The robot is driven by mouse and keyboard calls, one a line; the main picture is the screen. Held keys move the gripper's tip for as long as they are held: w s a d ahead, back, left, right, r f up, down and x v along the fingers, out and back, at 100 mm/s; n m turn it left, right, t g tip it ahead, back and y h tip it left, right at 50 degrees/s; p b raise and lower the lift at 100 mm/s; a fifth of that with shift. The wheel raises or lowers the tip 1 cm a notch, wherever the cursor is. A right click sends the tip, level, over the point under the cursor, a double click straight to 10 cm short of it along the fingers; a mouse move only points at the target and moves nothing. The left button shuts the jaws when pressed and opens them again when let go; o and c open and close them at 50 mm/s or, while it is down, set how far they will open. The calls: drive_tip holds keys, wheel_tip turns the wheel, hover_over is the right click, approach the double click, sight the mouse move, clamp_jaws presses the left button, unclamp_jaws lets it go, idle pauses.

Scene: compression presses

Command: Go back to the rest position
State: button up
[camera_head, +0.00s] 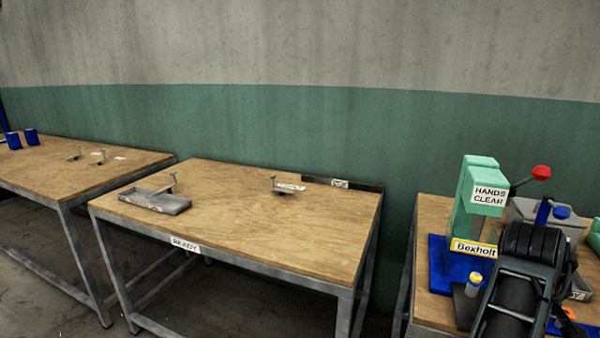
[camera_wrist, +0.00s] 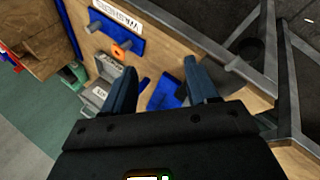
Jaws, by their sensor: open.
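My gripper shows in the wrist view (camera_wrist: 163,90), with its two blue fingers apart and nothing between them. It is above the right-hand wooden table (camera_wrist: 165,38). In the head view my dark arm reaches over that table at the lower right, and my fingers are hidden there. A green press (camera_head: 474,205) with a red-knobbed lever (camera_head: 541,172) stands on this table, beside my arm. It bears a "HANDS CLEAR" sign and a "Boxholt" label.
The middle table (camera_head: 240,235) holds a grey tray (camera_head: 155,202) and a small metal part (camera_head: 283,187). The left table (camera_head: 75,185) has small parts and blue containers (camera_head: 31,137). A grey bin (camera_head: 530,210) stands behind my arm. An orange ring (camera_wrist: 117,52) lies on the right table.

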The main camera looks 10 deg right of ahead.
drive_tip(key=s+d+r+n+t+h, duration=0.2)
drive_tip(key=d+r+t+h, duration=0.15)
drive_tip(key=d+h, duration=0.2)
drive_tip(key=s+a+f+n+t+y, duration=0.2)
drive_tip(key=s+a+f+t+y, duration=0.25)
drive_tip(key=s+a, duration=0.45)
drive_tip(key=s+a+f+n+t+y, duration=0.4)
drive_tip(key=s+a, duration=0.3)
drive_tip(key=a, duration=0.4)
drive_tip(key=s+a+r+m+y, duration=0.1)
drive_tip(key=s+a+r+m, duration=0.2)
drive_tip(key=s+a, duration=0.4)
drive_tip(key=s+a+r+m+t+y, duration=0.1)
drive_tip(key=s+a+r+m+y, duration=0.1)
drive_tip(key=s+a, duration=0.4)
drive_tip(key=shift+s+a+r+m+t, duration=0.35)
drive_tip(key=shift+s+r+m, duration=0.3)
drive_tip(key=shift+m, duration=0.55)
